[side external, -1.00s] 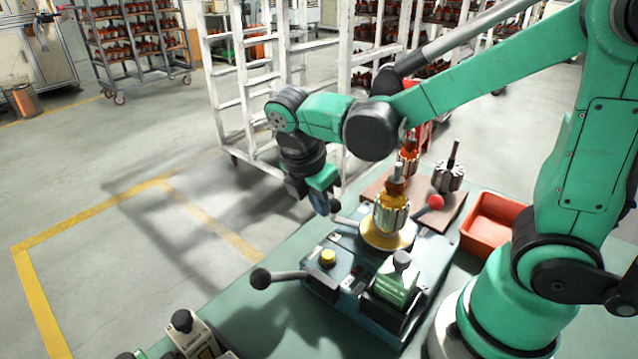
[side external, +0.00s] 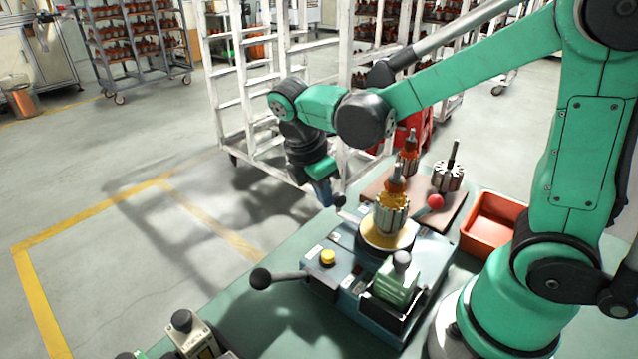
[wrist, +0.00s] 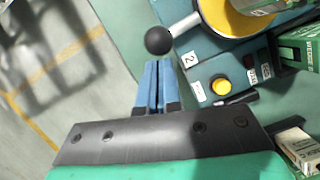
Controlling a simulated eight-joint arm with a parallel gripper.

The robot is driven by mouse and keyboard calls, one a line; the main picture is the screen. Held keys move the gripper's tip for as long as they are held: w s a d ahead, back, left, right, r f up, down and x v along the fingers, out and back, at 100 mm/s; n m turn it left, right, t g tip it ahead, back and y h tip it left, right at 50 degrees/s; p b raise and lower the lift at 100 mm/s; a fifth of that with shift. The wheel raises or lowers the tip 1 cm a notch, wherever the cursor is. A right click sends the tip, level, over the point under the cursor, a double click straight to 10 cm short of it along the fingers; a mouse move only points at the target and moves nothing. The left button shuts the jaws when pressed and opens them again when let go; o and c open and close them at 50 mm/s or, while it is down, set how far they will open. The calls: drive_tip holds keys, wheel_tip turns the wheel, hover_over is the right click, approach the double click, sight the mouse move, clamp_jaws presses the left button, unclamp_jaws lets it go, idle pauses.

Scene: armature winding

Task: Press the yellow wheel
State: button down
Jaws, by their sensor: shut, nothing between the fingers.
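The yellow wheel (side external: 372,238) is a flat round disc on the teal winding fixture (side external: 345,272), under an upright armature (side external: 392,212) with orange windings. In the wrist view the wheel (wrist: 228,22) shows at the top right. A silver lever with a black ball knob (wrist: 158,40) reaches out from beside it. My gripper (side external: 324,200) is left of the wheel, its fingers pointing down near that knob. In the wrist view my gripper (wrist: 158,64) has its blue fingers together, empty, just below the knob in the picture. I cannot tell whether they touch it.
A yellow button (side external: 328,257) sits on the fixture's front left, by another black-knobbed lever (side external: 260,278). A green box (side external: 397,283) stands in the fixture's front. A red-knobbed lever (side external: 435,202), spare armatures (side external: 448,176) and an orange bin (side external: 490,222) are beyond.

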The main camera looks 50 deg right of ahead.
drive_tip(key=shift+w+d+m, duration=0.15)
drive_tip(key=shift+d+m, duration=0.2)
drive_tip(key=shift+d, duration=0.45)
drive_tip(key=shift+w+d+m, duration=0.1)
drive_tip(key=shift+d+m, duration=0.25)
drive_tip(key=shift+d, duration=0.4)
drive_tip(key=shift+d, duration=0.2)
drive_tip(key=shift+a, duration=0.1)
drive_tip(key=w+a+r, duration=0.4)
drive_tip(key=a+r, duration=0.1)
drive_tip(key=r, duration=0.5)
drive_tip(key=shift+a+r, duration=0.15)
drive_tip(key=shift+a, duration=0.2)
drive_tip(key=shift+s, duration=0.1)
